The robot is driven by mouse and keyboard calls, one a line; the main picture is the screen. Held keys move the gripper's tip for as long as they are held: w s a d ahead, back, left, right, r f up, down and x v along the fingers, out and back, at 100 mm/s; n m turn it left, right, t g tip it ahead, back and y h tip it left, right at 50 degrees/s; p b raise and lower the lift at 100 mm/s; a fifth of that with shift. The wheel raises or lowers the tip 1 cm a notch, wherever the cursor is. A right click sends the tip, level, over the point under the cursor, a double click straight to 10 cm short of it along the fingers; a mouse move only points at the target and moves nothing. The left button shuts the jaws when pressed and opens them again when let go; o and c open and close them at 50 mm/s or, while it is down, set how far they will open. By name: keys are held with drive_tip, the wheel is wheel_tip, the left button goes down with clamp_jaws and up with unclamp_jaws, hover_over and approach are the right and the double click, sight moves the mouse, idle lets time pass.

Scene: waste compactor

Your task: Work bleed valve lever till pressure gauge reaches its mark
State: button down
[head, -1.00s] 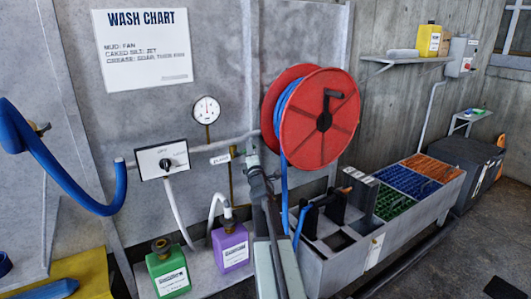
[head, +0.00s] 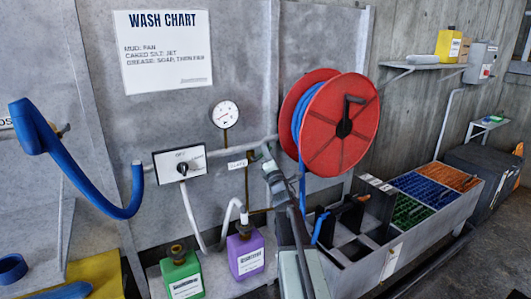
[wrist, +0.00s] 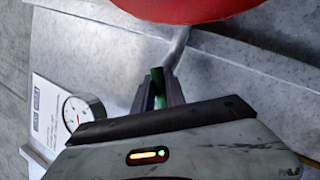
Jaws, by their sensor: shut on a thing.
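The round white pressure gauge (head: 225,114) stands on a thin stem above the pipe, with a dark needle and a small red mark on its face. It also shows at the left of the wrist view (wrist: 82,112). My gripper (head: 267,156) is at the pipe, right of the gauge and just right of a small white label (head: 237,164). In the wrist view my gripper (wrist: 159,92) has its fingers closed around a green-and-dark piece, the bleed valve lever (wrist: 159,101). Most of the lever is hidden by the fingers; its exact angle cannot be told.
A red hose reel (head: 342,125) is close to the right of my gripper. A dial box (head: 180,172) is on the wall at the left. Green (head: 181,275) and purple (head: 246,255) jugs stand below. A compartmented bin (head: 400,245) is at the right.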

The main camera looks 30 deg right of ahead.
drive_tip(key=c, duration=1.4)
unclamp_jaws()
drive_tip(key=shift+d, duration=0.2)
drive_tip(key=shift+o, duration=0.2)
drive_tip(key=shift+a, duration=0.15)
